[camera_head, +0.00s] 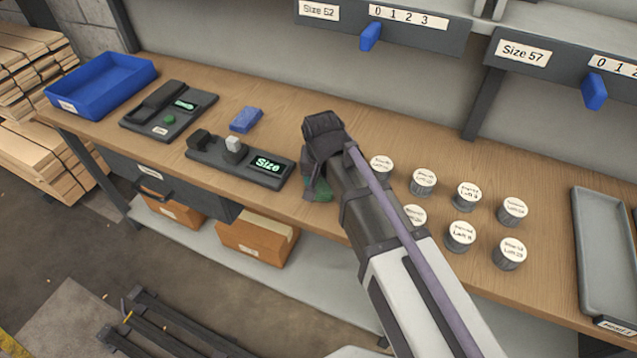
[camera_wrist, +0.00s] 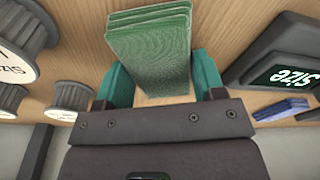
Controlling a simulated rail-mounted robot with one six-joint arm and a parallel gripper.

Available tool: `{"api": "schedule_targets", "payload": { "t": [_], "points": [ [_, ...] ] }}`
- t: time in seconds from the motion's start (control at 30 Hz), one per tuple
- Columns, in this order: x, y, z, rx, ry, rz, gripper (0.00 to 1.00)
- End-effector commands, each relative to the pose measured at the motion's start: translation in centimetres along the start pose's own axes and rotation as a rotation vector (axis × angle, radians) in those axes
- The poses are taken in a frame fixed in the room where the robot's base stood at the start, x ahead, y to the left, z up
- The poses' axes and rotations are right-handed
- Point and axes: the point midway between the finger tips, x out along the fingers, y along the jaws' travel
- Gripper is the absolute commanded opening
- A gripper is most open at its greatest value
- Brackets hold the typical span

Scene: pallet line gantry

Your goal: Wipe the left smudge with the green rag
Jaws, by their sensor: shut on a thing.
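The green rag (camera_wrist: 150,45) is a folded, layered cloth between the two teal fingers of my gripper (camera_wrist: 160,72) in the wrist view, over bare wood of the bench. In the head view my gripper (camera_head: 316,184) points down near the bench's front edge, and a little of the rag (camera_head: 323,194) shows below it. My gripper is shut on the rag. I cannot tell whether the rag touches the wood. No smudge can be made out in either view; my arm and the rag hide part of the bench.
A Size display device (camera_head: 240,162) and a blue block (camera_head: 246,120) stand left of my gripper. Several labelled spools (camera_head: 424,182) stand to its right. A blue tray (camera_head: 101,86) is at the far left, a grey tray (camera_head: 608,258) at the far right.

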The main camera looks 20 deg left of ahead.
Motion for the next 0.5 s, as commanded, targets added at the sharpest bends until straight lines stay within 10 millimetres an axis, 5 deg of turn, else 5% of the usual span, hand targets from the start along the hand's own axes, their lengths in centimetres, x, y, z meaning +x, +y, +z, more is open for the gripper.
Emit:
{"api": "schedule_targets", "payload": {
  "t": [0.5],
  "points": [
    [0.6,1.3,-4.4,-0.003,0.0,-0.001,0.44]
  ]
}}
